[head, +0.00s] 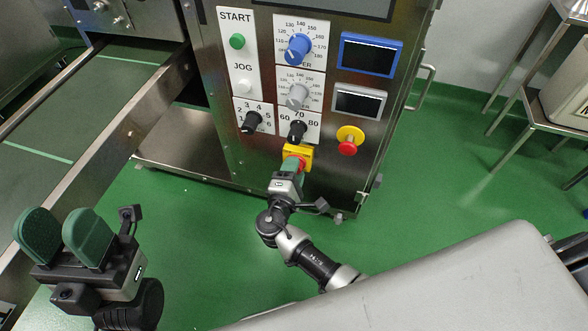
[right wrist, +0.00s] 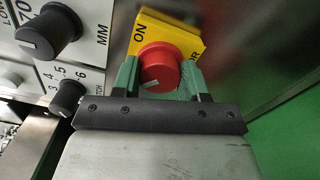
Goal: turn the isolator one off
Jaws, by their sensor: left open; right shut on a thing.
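The isolator is a red rotary knob (right wrist: 159,66) on a yellow plate (right wrist: 185,32) low on the machine's control panel. The plate reads ON at its left in the right wrist view; other lettering is partly hidden. In the head view the yellow plate (head: 297,152) shows above my right gripper (head: 295,167). My right gripper (right wrist: 160,80) has its green fingers on either side of the red knob and is shut on it. The knob's white mark points toward the lower left in the wrist view. My left gripper (head: 62,238) is open and empty, far from the panel at the lower left.
A conveyor (head: 90,110) runs along the left. A metal rack (head: 530,95) stands at the right. Green floor is clear between.

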